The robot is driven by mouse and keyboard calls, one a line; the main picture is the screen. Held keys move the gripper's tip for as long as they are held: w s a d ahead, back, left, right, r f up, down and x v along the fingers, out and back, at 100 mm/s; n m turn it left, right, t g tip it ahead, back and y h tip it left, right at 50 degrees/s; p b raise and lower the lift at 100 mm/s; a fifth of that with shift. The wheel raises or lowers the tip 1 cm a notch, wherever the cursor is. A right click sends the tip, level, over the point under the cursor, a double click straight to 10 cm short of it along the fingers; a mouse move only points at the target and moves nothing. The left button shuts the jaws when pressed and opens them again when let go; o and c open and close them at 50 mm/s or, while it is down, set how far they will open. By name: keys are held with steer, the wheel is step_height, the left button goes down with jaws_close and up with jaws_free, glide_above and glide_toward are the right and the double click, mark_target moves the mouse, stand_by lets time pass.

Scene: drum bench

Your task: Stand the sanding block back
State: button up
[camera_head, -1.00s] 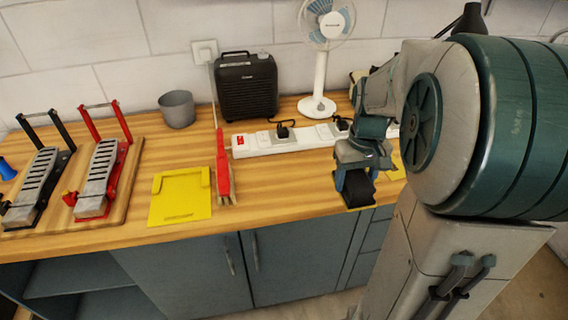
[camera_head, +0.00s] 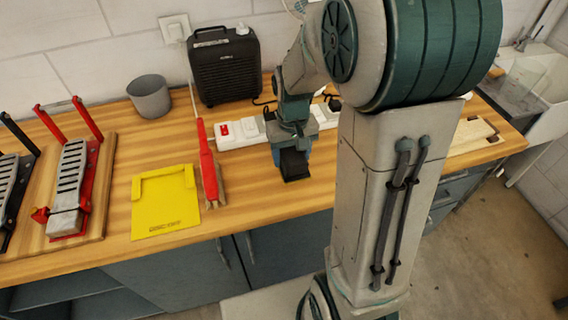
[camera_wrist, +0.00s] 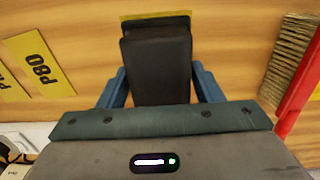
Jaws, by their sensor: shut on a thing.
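The sanding block is a dark, nearly black block (camera_wrist: 157,68). My gripper (camera_wrist: 158,88) is shut on it, with a blue finger along each side. In the head view the block (camera_head: 294,164) hangs below my gripper (camera_head: 291,148), in front of the white power strip and right of the red brush. I cannot tell its height above the bench. A thin yellow strip (camera_wrist: 158,18) shows past its far end; whether it belongs to the block is unclear. A yellow plate marked P80 (camera_wrist: 40,64) lies left in the wrist view.
A red-handled brush (camera_head: 208,166) lies left of the block, with a yellow raised-edge tray (camera_head: 165,218) beyond it. A power strip (camera_head: 238,133), black heater (camera_head: 226,69) and grey cup (camera_head: 149,97) stand behind. Bare bench (camera_head: 250,190) lies between brush and block.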

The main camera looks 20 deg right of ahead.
steer(key=shift+w+a+f, duration=0.25)
steer(key=shift+a+f, duration=0.25)
steer(key=shift+a, duration=0.35)
step_height(320, 180, down, 4)
steer(key=shift+f+p, duration=0.1)
steer(key=shift+p, duration=0.3)
steer(key=shift+s+f+b, duration=0.15)
steer(key=shift+f+b, duration=0.35)
steer(key=shift+b, duration=0.1)
steer(key=shift+s+f, duration=0.15)
steer(key=shift+c, duration=0.6)
steer(key=o, duration=1.3)
steer(key=shift+f, duration=0.1)
steer(key=shift+w, duration=0.2)
